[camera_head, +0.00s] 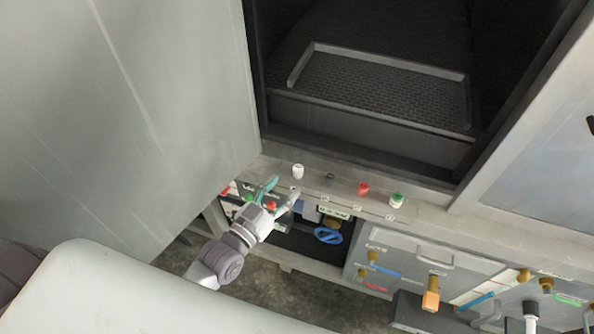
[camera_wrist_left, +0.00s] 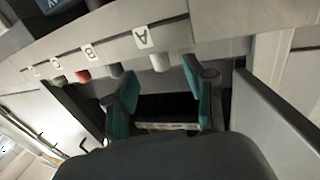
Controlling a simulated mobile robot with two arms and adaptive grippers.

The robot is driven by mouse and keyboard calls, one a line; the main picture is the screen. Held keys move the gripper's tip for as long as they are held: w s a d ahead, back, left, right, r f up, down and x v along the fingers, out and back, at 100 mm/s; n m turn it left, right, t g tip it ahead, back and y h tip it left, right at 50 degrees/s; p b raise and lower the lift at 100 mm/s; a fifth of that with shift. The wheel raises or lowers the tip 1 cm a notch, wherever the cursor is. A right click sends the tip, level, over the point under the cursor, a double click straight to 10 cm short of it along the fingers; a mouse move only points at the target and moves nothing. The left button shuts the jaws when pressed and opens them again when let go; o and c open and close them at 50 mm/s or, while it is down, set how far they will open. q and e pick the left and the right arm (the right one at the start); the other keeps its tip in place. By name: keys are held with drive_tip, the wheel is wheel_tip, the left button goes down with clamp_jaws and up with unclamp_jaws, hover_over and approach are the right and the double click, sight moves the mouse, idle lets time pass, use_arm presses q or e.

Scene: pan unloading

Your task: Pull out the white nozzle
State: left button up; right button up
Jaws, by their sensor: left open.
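The white nozzle (camera_head: 298,171) stands on the grey ledge below the open chamber, leftmost in a row of coloured nozzles. In the left wrist view it shows as a pale stub (camera_wrist_left: 160,62) below a label marked "A", between the two teal fingers in the picture. My left gripper (camera_head: 281,190) is open and empty, just in front of and below the nozzle. In the left wrist view the gripper (camera_wrist_left: 160,82) has its fingers spread, with the nozzle beyond the fingertips. I see no contact. My right gripper is not in view.
A grey nozzle (camera_head: 330,180), a red one (camera_head: 363,188) and a green one (camera_head: 397,200) stand to the right on the ledge. A large grey door (camera_head: 140,100) is close on the left. A blue valve handle (camera_head: 328,235) sits below the ledge.

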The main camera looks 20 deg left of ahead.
sight(295, 174)
use_arm(q)
drive_tip(key=x, duration=0.7)
clamp_jaws()
idle(0.4)
